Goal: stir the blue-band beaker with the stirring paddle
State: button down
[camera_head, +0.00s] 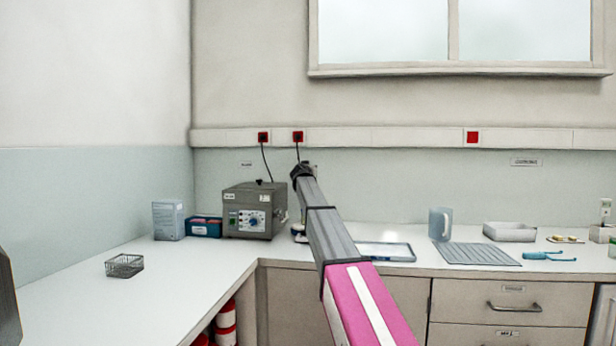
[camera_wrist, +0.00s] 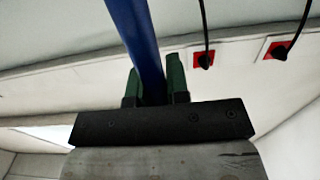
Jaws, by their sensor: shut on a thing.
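My gripper (camera_wrist: 154,84) shows in the wrist view, its two green fingers shut on a dark blue shaft, which I take to be the stirring paddle (camera_wrist: 134,25). The shaft runs up out of the top of that view, so its far end is hidden. In the head view my arm reaches toward the back wall, and its dark end (camera_head: 301,171) is above the counter; the paddle cannot be made out there. A small white vessel with a dark blue part, perhaps the blue-band beaker (camera_head: 297,236), stands right of the grey machine, partly hidden by my arm.
A grey machine with dials (camera_head: 254,210) stands at the back corner, with a blue box (camera_head: 205,227) and carton (camera_head: 168,220) left of it. A wire basket (camera_head: 125,265) is front left. A tray (camera_head: 386,251), jug (camera_head: 440,223) and ribbed mat (camera_head: 478,254) lie right of my arm.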

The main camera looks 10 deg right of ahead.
jog(key=shift+r, duration=1.55)
